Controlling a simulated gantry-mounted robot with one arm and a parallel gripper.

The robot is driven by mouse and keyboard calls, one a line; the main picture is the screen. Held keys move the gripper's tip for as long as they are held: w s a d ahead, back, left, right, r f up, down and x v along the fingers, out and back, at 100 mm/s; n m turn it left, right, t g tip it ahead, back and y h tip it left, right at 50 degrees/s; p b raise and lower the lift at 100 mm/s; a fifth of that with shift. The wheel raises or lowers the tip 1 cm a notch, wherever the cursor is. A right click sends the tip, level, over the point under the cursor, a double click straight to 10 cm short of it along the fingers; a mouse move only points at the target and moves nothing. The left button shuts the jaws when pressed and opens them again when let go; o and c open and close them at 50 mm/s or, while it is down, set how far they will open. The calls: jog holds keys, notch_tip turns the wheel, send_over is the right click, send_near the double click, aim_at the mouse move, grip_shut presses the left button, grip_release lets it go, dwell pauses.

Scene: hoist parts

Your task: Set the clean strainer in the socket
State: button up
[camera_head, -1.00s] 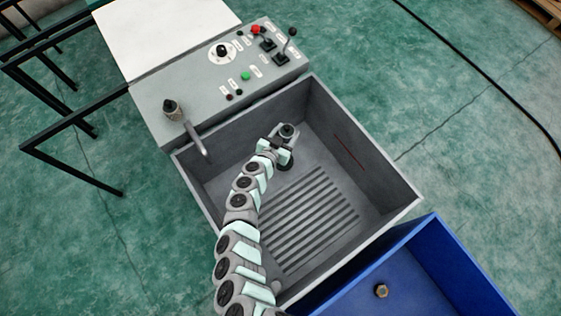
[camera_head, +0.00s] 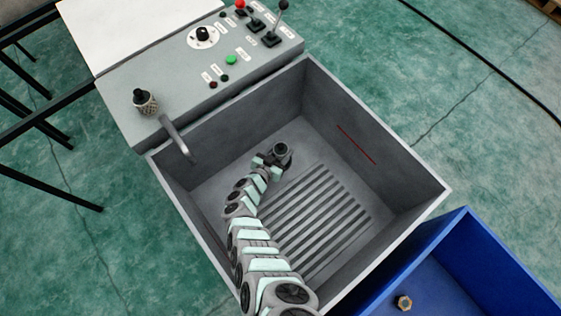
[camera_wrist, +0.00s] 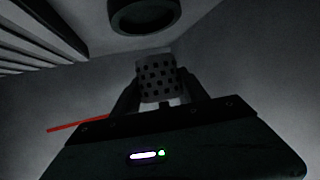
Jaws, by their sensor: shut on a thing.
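My gripper (camera_wrist: 158,88) is shut on the strainer (camera_wrist: 157,72), a pale perforated cylinder, in the dim wrist view. The socket (camera_wrist: 146,14) appears there as a dark round ring at the top edge, apart from the strainer. In the head view my arm reaches into the grey sink (camera_head: 330,240), with my gripper (camera_head: 272,161) low near the back end of the slotted floor. The strainer cannot be made out in the head view, and my wrist hides much of the socket area.
A grey control panel (camera_head: 185,85) adjoins the sink, with levers and a green button. A red line (camera_head: 356,144) marks the sink wall. A blue bin (camera_head: 440,290) holds a brass nut (camera_head: 404,303).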

aim_at(279, 158)
jog(key=shift+f+b, duration=2.3)
jog(key=shift+f, duration=0.7)
jog(key=shift+f+b, duration=0.35)
jog(key=shift+f, duration=0.05)
jog(key=o, duration=1.5)
jog(key=shift+s+a, duration=0.1)
jog(key=shift+s, duration=0.05)
jog(key=shift+r+p, duration=0.3)
jog(key=shift+p, duration=0.15)
jog(key=shift+s+a+r+p, duration=0.15)
jog(key=shift+r+p, duration=0.1)
jog(key=shift+p, duration=0.15)
jog(key=shift+p+v, duration=1.1)
jog(key=shift+v, duration=0.5)
